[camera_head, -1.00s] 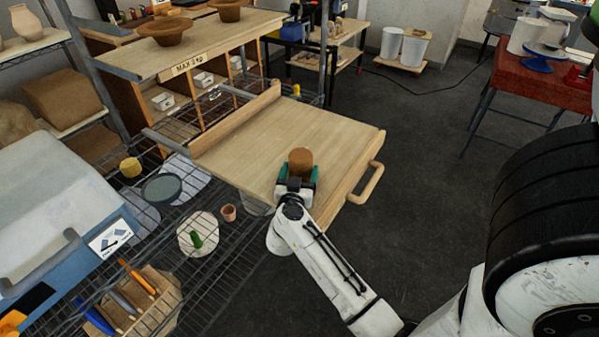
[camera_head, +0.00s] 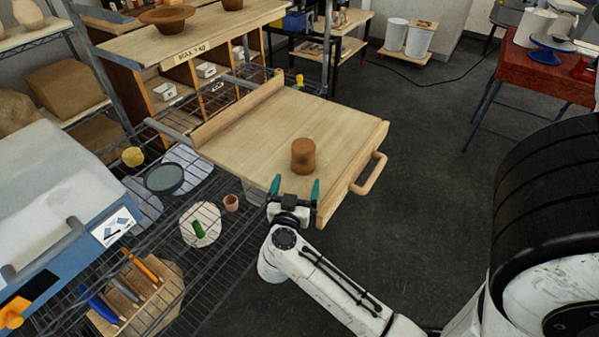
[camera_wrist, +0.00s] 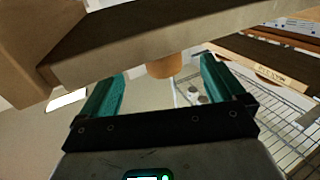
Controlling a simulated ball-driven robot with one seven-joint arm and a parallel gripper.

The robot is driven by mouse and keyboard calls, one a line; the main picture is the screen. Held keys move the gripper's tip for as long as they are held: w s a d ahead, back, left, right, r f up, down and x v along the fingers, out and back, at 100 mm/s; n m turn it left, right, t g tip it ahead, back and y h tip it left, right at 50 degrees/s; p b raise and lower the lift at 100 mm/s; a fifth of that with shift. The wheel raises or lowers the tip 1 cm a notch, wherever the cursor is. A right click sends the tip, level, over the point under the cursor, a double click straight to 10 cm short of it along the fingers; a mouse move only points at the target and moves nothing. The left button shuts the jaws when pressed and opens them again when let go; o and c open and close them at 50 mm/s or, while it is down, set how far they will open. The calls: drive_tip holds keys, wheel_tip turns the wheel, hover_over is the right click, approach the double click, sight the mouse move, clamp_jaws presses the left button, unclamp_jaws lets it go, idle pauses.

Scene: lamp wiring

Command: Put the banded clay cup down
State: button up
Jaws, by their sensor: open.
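The banded clay cup (camera_head: 303,156) is brown and stands upright on the pulled-out wooden board (camera_head: 345,128), towards its front edge. My gripper (camera_head: 295,188) is open and empty, in front of the cup and apart from it, at the board's front edge. In the wrist view, the cup (camera_wrist: 167,66) shows beyond the two green fingers of my gripper (camera_wrist: 158,85), partly hidden by a pale slab edge across the top.
The board has a raised back rail (camera_head: 240,108) and a handle (camera_head: 369,173) at its right. A wire rack with a small pot (camera_head: 231,202) and a yellow sponge-like piece (camera_head: 133,157) lies left. Much of the board is bare.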

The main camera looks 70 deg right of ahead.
drive_tip(key=w+a+r+n+t+y, duration=0.3)
drive_tip(key=w+a+r+n+t, duration=0.55)
drive_tip(key=t, duration=0.45)
drive_tip(key=w+a+f+n+t+y, duration=0.1)
drive_tip(key=w+a+n+t+y, duration=0.1)
drive_tip(key=a+n+y, duration=0.45)
drive_tip(key=w+a+f+n+t+y, duration=0.1)
drive_tip(key=w+a+f+n+y, duration=0.15)
drive_tip(key=a+y, duration=0.6)
drive_tip(key=s+a+f+n+g+y, duration=0.25)
drive_tip(key=s+a+f+g, duration=0.25)
drive_tip(key=s+f+g, duration=0.3)
drive_tip(key=s+d+f+m+g+h, duration=0.1)
drive_tip(key=s+d+f+m+g, duration=0.1)
drive_tip(key=s+g, duration=0.3)
drive_tip(key=s+d+f+m+g+h, duration=0.2)
drive_tip(key=s+d+f+g, duration=0.1)
drive_tip(key=s, duration=0.7)
drive_tip(key=shift+d+g, duration=0.25)
drive_tip(key=shift+g, duration=0.65)
